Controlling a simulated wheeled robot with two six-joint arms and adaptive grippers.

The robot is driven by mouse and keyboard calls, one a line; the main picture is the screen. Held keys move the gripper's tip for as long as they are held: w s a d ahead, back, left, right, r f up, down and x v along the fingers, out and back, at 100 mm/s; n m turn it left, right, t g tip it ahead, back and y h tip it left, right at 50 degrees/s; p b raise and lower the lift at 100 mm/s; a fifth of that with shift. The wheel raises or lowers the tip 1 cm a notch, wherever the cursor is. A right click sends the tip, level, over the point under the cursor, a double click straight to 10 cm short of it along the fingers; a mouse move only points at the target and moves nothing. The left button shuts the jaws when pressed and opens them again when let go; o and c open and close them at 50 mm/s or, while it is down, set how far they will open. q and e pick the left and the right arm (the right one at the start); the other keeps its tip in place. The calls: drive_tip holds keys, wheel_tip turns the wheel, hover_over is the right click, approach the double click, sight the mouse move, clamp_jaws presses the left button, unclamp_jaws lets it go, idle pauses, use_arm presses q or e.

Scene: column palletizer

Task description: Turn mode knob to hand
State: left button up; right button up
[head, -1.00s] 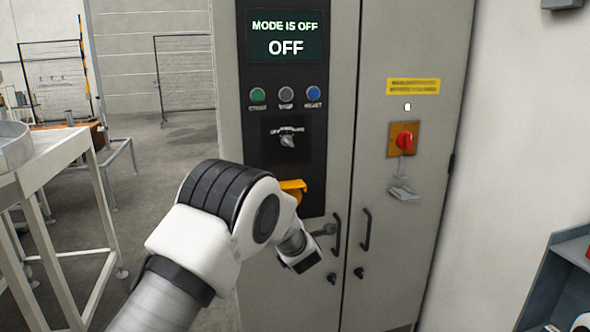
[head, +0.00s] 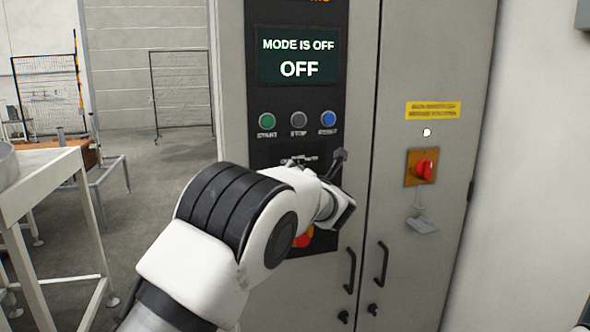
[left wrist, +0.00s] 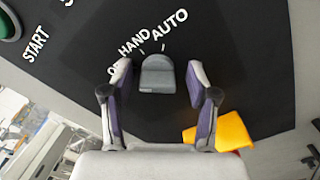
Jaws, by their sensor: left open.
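The mode knob (left wrist: 157,76) is a grey lever-shaped knob on a black panel, seen in the left wrist view. Labels HAND and AUTO stand above it, with OFF partly covered at the left. My left gripper (left wrist: 159,68) is open, its two fingers on either side of the knob with visible gaps. Whether the fingertips reach down to the knob's depth, I cannot tell. In the head view my left gripper (head: 338,168) is in front of the panel and its wrist hides the knob. The screen (head: 298,56) reads MODE IS OFF. My right gripper is not in view.
Green, grey and blue buttons (head: 298,119) sit above the knob. A red emergency stop (head: 303,240) with a yellow surround (left wrist: 232,132) is below. A red rotary switch (head: 425,170) and door handles (head: 382,263) are at the right. A white table (head: 40,190) stands at the left.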

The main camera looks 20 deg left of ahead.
use_arm(q)
drive_tip(key=shift+s+d+r, duration=0.15)
drive_tip(key=shift+d, duration=0.05)
drive_tip(key=shift+s+d+r, duration=0.15)
drive_tip(key=shift+s+d, duration=0.05)
drive_tip(key=shift+c, duration=1.1)
clamp_jaws()
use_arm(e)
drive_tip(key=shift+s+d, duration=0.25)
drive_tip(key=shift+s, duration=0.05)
use_arm(q)
drive_tip(key=shift+m, duration=0.4)
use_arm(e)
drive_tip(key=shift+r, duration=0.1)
use_arm(q)
drive_tip(key=m+p, duration=0.1)
drive_tip(key=m, duration=0.2)
drive_tip(key=shift+r+m, duration=0.1)
drive_tip(key=shift+m, duration=0.2)
drive_tip(key=m+p, duration=0.2)
drive_tip(key=m, duration=0.3)
drive_tip(key=shift+p, duration=0.35)
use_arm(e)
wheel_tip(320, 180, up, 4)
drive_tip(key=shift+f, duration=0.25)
use_arm(q)
drive_tip(key=shift+m, duration=0.3)
